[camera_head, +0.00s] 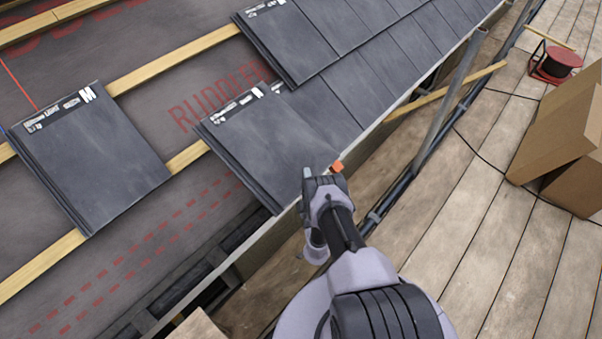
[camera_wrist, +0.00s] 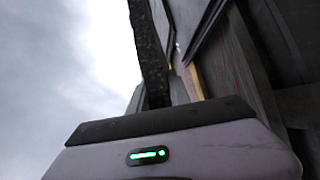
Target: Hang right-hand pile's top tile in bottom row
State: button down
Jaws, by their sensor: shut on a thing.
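My gripper (camera_head: 322,174) is shut on the lower right corner area of a dark grey tile (camera_head: 262,143). The tile lies at or just above the left end of the bottom row (camera_head: 325,105), its upper edge with white print near a batten. I cannot tell whether it rests on the batten. In the wrist view the held tile (camera_wrist: 150,45) shows edge-on as a dark slab rising from the jaws. The right-hand pile (camera_head: 308,42) sits higher up on the laid tiles. The left-hand pile (camera_head: 95,155) lies on the battens at the left.
Bare wooden battens (camera_head: 185,58) cross the grey underlay (camera_head: 150,215) with red print. A scaffold pole (camera_head: 450,100) and rail run beside the eaves. Cardboard boxes (camera_head: 560,130) and a red cable reel (camera_head: 560,62) stand on the plank deck at the right.

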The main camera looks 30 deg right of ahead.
jog(key=w+a+f+b, duration=0.1)
jog(key=w+f+b, duration=0.3)
jog(key=f, duration=0.2)
dwell(0.3)
jog(key=shift+a+f, duration=0.15)
dwell(1.6)
dwell(0.7)
jog(key=c, duration=1.1)
grip_release()
jog(key=shift+f, duration=0.1)
jog(key=shift+c, duration=0.2)
jog(key=shift+s, duration=0.1)
jog(key=v, duration=0.3)
jog(key=shift+s+a+f, duration=0.1)
jog(key=shift+s+a, duration=0.05)
jog(key=shift+s, duration=0.2)
